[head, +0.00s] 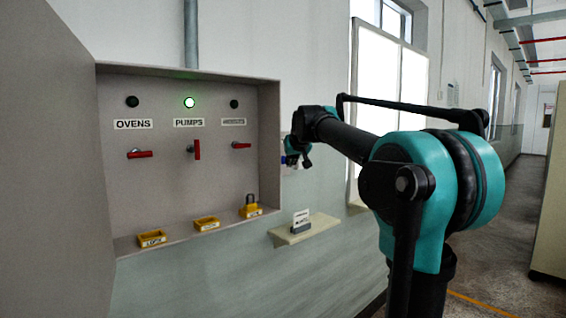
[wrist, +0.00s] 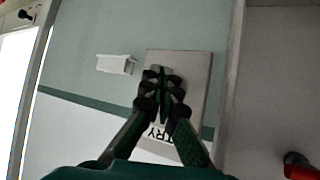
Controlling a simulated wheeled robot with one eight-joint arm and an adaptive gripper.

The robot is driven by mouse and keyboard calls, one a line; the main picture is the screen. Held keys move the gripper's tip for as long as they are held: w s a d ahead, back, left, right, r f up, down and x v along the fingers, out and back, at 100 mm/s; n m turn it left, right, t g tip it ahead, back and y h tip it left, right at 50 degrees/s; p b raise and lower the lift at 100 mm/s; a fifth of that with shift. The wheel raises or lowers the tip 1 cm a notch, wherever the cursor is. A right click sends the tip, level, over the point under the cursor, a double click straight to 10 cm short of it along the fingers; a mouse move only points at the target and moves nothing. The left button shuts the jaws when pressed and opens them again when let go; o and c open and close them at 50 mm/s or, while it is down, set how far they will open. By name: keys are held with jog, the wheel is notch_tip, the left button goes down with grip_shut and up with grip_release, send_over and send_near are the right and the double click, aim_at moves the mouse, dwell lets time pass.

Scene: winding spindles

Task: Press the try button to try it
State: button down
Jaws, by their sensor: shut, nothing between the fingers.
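The try station is a pale plate (wrist: 199,72) on the wall in the wrist view, with a dark-lettered TRY label (wrist: 160,139). The button itself is hidden behind my fingers. My gripper (wrist: 163,76) is shut and empty, its fingertips over the plate's middle; I cannot tell if they touch. In the head view my gripper (head: 298,152) is at the wall just right of the switch cabinet (head: 190,77). The lamps to either side are dark, with roughly horizontal handles.
Yellow lock pieces (head: 206,223) lie along the cabinet's bottom; the right one carries a padlock (head: 251,204). A small shelf (head: 305,231) with a card holder (head: 300,220) stands out below my gripper. The cabinet's open door (head: 50,170) fills the left. An aisle runs right.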

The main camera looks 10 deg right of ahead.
jog(key=shift+s+d, duration=0.85)
jog(key=s+d+f+g, duration=0.1)
jog(key=s+f+g, duration=0.1)
jog(key=s+f, duration=0.8)
jog(key=s+d+f+g, duration=0.15)
jog(key=s+f, duration=0.35)
jog(key=f, duration=1)
jog(key=s+d+f+m+g+h, duration=0.1)
jog(key=s+f+g, duration=0.2)
jog(key=s+f, duration=1.8)
jog(key=s, duration=0.4)
jog(key=shift+d+f, duration=0.25)
jog(key=shift+d, duration=0.15)
jog(key=shift+w, duration=0.15)
